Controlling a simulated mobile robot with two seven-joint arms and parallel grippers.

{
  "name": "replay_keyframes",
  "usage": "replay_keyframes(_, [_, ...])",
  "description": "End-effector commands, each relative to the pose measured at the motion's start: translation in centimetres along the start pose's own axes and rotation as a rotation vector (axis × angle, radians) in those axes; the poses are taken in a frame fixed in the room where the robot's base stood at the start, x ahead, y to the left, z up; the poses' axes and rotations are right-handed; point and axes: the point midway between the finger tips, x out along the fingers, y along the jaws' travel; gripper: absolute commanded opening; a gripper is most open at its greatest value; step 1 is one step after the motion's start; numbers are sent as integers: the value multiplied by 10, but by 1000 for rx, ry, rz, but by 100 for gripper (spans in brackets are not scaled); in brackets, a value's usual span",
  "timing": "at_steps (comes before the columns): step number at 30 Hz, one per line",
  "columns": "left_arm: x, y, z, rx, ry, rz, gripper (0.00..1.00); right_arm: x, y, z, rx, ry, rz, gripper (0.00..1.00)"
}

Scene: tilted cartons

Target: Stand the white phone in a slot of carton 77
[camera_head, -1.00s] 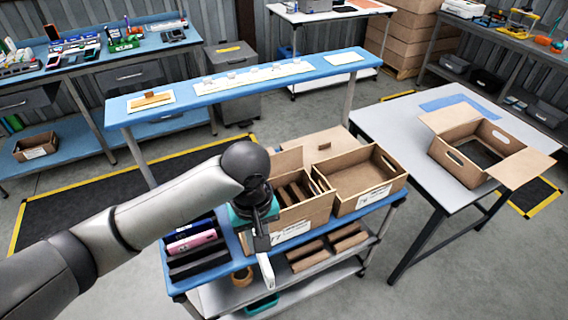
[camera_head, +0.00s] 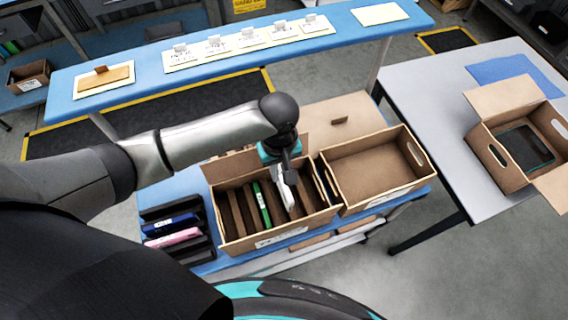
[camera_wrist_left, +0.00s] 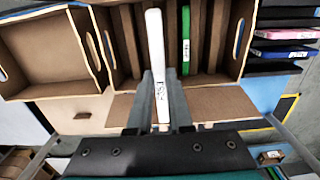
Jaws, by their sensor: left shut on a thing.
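The white phone (camera_head: 287,194) is held in my left gripper (camera_head: 284,172), upright or slightly tilted, over the right part of a slotted carton (camera_head: 276,237). In the left wrist view my left gripper's fingers (camera_wrist_left: 158,100) are shut on the white phone (camera_wrist_left: 155,50), edge-on. Brown dividers split this carton into slots; a green phone (camera_head: 262,204) stands in one to the left of the white phone, and also shows in the wrist view (camera_wrist_left: 186,35). The carton's label is too small to read. I cannot tell whether the phone's lower end is between dividers. My right gripper is not in view.
An empty open carton (camera_head: 352,161) stands close on the right. A black rack with a blue phone (camera_head: 170,224) and a pink phone (camera_head: 173,238) is on the left. Another carton (camera_head: 496,158) with a dark flat thing inside stands on the grey table (camera_head: 430,110).

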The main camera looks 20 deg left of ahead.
Motion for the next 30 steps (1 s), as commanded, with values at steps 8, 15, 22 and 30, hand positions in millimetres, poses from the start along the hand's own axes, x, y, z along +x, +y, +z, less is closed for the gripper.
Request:
replay_keyframes(8, [46, -3, -1, 4, 8, 0, 0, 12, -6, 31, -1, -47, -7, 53])
replay_keyframes(15, [52, -3, -1, 5, 9, 0, 0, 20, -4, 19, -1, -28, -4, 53])
replay_keyframes(22, [63, -3, -1, 5, 9, 1, 0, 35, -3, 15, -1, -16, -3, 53])
replay_keyframes(30, [78, -3, -2, 4, 9, 1, 0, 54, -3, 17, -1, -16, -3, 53])
